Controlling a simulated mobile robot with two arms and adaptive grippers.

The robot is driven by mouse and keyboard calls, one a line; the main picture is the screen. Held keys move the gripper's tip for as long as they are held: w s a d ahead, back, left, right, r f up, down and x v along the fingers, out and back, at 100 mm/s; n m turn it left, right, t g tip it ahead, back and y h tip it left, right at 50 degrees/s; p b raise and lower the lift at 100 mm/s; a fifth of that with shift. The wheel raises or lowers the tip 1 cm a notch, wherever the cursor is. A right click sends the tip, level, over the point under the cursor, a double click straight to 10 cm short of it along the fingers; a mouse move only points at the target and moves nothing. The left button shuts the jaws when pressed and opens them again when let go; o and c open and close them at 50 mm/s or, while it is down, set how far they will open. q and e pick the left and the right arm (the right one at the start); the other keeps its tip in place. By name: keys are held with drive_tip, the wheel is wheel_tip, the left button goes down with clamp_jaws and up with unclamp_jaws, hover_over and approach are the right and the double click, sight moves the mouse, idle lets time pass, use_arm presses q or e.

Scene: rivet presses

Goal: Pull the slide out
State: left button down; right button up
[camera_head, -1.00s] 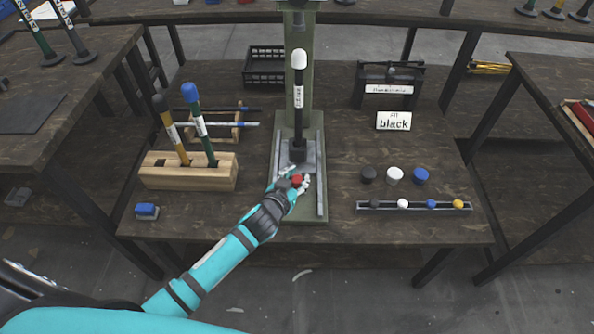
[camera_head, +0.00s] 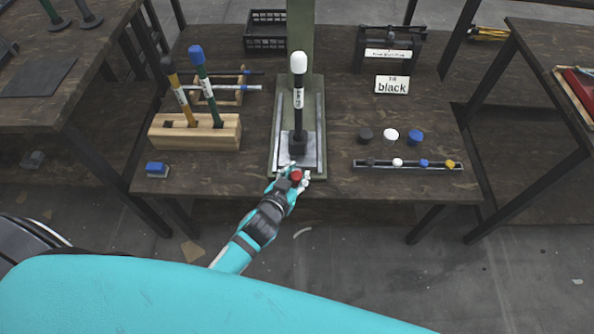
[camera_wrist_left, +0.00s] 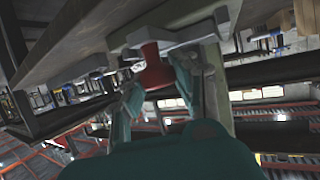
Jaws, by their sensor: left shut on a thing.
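The slide (camera_head: 284,156) is a grey plate between two pale rails at the foot of the green press column (camera_head: 300,55). A black rod (camera_head: 298,105) with a white cap and a white label stands upright in a dark block on it. A red knob (camera_head: 296,175) is at the slide's front. My left gripper (camera_head: 294,182) is shut on the red knob at the table's front edge. In the left wrist view the red knob (camera_wrist_left: 153,70) sits between the fingers. My right gripper is not in view.
A wooden block (camera_head: 165,133) holding a yellow and a green rod stands left. A sign reading "black" (camera_head: 392,85), several loose caps (camera_head: 390,136) and a narrow tray (camera_head: 356,164) of coloured balls are right.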

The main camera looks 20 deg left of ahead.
use_arm(q)
drive_tip(key=shift+s+d+f, duration=0.1)
drive_tip(key=shift+s+f, duration=0.05)
drive_tip(key=shift+s, duration=0.05)
drive_tip(key=c, duration=1.4)
unclamp_jaws()
drive_tip(key=shift+c, duration=0.2)
drive_tip(key=o, duration=0.4)
drive_tip(key=shift+s, duration=0.1)
drive_tip(key=shift+o, duration=0.2)
drive_tip(key=v, duration=1.2)
